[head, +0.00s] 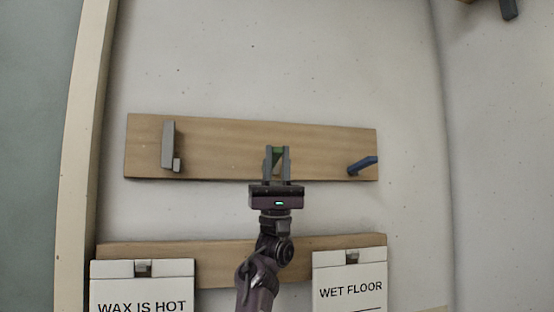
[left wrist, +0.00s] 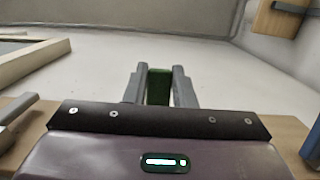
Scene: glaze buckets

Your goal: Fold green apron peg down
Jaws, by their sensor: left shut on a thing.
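The green apron peg (head: 277,151) is on the upper wooden board (head: 225,138), near its middle. My left gripper (head: 277,160) is shut on the green peg, with one grey finger on each side of it. In the left wrist view the green peg (left wrist: 158,86) shows between the two fingers (left wrist: 158,92). Most of the peg is hidden by the fingers, so its exact angle is hard to tell. My right gripper is not in view.
A grey peg (head: 169,146) is on the board's left and a blue peg (head: 362,165) on its right. A lower board (head: 250,250) carries a "WAX IS HOT" sign (head: 142,285) and a "WET FLOOR" sign (head: 350,280). The wall above the upper board is clear.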

